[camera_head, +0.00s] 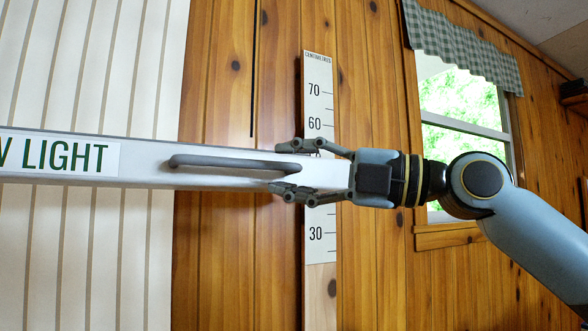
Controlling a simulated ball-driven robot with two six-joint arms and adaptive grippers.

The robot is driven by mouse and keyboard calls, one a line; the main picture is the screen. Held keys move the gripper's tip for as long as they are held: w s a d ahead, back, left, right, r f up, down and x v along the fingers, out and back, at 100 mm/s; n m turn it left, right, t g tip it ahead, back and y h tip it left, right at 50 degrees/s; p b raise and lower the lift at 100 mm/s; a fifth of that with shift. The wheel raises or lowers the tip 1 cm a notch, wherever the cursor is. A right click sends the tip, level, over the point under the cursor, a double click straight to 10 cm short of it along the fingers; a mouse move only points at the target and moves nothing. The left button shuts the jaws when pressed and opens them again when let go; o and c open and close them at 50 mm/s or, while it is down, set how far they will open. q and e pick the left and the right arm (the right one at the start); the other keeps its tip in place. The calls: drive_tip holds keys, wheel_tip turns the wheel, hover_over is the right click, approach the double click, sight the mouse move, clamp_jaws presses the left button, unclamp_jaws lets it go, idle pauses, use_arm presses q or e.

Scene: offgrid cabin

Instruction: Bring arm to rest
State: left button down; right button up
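My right arm comes in from the right. Its gripper (284,168) points left, with one finger above and one below the right end of a long white light bar (235,180). The fingers are spread wide, and no closed grip on the bar's grey handle (230,162) shows. I cannot tell whether the fingertips touch the bar's edges. The bar runs in from the left edge and carries a label (60,154) whose visible part reads "W LIGHT". My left gripper is out of view.
A white centimetre scale (318,90) stands upright behind the gripper, against a wood-plank wall (370,100). Pale striped panelling (90,60) covers the left. A window (465,100) with a checked valance (465,48) is behind my arm. A dark shelf (574,100) sits at far right.

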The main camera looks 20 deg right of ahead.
idle(0.5)
drive_tip(key=s+f+m+g+h, duration=0.1)
drive_tip(key=s+f+m+h, duration=0.2)
drive_tip(key=f, duration=0.6)
drive_tip(key=f+m+g+h, duration=0.1)
drive_tip(key=f+m+h, duration=0.1)
drive_tip(key=f+m, duration=0.55)
drive_tip(key=s+f+m+g+h, duration=0.1)
drive_tip(key=s+f+m+h, duration=0.15)
drive_tip(key=f, duration=0.85)
drive_tip(key=s+d+f+m+g+h, duration=0.4)
drive_tip(key=s+f+m, duration=0.4)
drive_tip(key=s+f, duration=0.15)
drive_tip(key=s+d+f+m+g+h, duration=0.4)
drive_tip(key=s+f+m, duration=0.3)
drive_tip(key=s+f, duration=0.3)
wheel_tip(320, 180, down, 22)
drive_tip(key=s+d, duration=0.2)
drive_tip(key=s, duration=0.1)
drive_tip(key=s+d+f+g, duration=0.1)
drive_tip(key=s+f, duration=1.6)
drive_tip(key=s, duration=0.2)
drive_tip(key=shift+d+f+m+g, duration=0.15)
drive_tip(key=shift+f+m+g, duration=0.15)
drive_tip(key=shift+g, duration=0.1)
